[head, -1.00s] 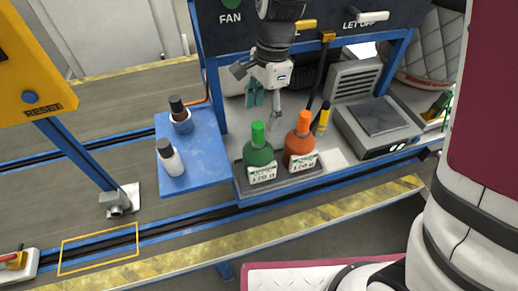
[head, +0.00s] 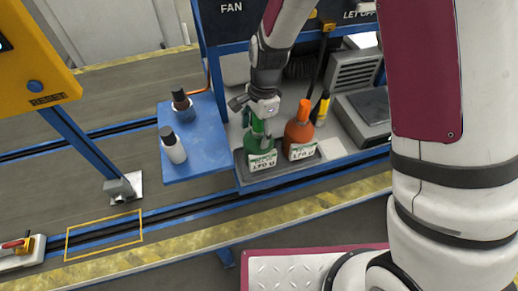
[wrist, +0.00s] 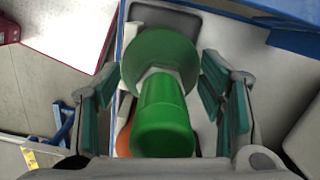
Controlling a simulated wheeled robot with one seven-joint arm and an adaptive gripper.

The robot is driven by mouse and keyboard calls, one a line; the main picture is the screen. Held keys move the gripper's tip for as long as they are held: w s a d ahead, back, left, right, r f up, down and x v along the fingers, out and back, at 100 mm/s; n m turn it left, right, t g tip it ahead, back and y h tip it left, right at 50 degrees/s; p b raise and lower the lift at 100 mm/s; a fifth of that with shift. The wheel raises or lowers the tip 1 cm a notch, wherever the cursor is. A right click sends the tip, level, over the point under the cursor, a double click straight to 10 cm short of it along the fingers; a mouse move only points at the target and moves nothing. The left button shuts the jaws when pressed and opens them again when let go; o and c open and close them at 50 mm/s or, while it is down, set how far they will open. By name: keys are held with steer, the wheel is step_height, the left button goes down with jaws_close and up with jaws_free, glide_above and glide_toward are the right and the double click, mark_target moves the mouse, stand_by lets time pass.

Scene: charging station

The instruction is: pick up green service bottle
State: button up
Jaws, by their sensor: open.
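The green service bottle (head: 262,158) stands upright in a dark tray (head: 241,168) on the bench, with a white label on its front. My gripper (head: 258,127) is over it, at the height of its neck. In the wrist view the green bottle (wrist: 165,115) lies between the two open finger pads of my gripper (wrist: 165,105), with gaps on both sides. The jaws are open and do not hold it. Part of the bottle's top is hidden by my gripper in the head view.
A blue shelf (head: 205,150) on the left holds a white bottle (head: 173,147) and a dark-capped bottle (head: 183,105).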

jaws_close()
steer(key=shift+r, duration=0.1)
stand_by(0.4)
